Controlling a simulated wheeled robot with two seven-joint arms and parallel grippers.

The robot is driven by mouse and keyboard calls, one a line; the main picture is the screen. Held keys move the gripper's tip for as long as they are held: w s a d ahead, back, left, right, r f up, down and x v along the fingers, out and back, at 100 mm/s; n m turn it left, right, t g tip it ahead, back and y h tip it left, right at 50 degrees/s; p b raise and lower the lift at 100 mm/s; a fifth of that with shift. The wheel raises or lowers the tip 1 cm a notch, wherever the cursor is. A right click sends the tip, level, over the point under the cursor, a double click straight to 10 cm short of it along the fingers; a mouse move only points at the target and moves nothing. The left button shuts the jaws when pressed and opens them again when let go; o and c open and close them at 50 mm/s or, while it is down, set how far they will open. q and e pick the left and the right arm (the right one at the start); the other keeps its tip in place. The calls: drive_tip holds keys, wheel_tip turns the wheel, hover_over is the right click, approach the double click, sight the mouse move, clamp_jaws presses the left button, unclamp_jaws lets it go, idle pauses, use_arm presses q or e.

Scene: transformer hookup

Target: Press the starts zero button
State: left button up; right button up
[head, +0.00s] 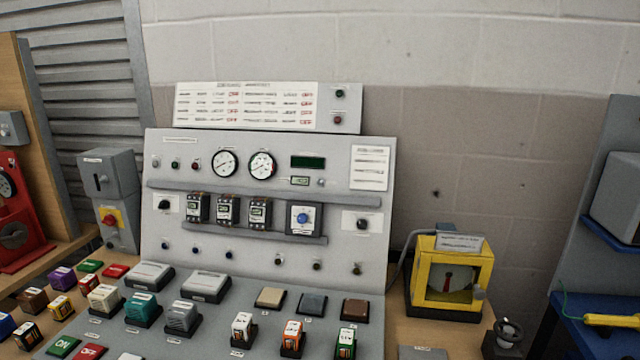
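A grey control panel (290,225) stands in the middle of the head view, with a sloped desk in front. Small round buttons sit on it: a green one (340,94) and a red one (338,119) on the upper sign board, a dark one (164,204) at the left, and a row of small ones (229,254) lower down. A blue knob (302,217) sits on a dial plate. The labels are too small to read, so I cannot tell which is the starts zero button. Neither of my grippers is in view.
The desk holds several blocks, such as a teal one (143,309) and a white one (241,327). A yellow box (452,272) stands right of the panel. A grey switch box (108,178) and a red device (18,225) stand left. Nothing blocks the panel's face.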

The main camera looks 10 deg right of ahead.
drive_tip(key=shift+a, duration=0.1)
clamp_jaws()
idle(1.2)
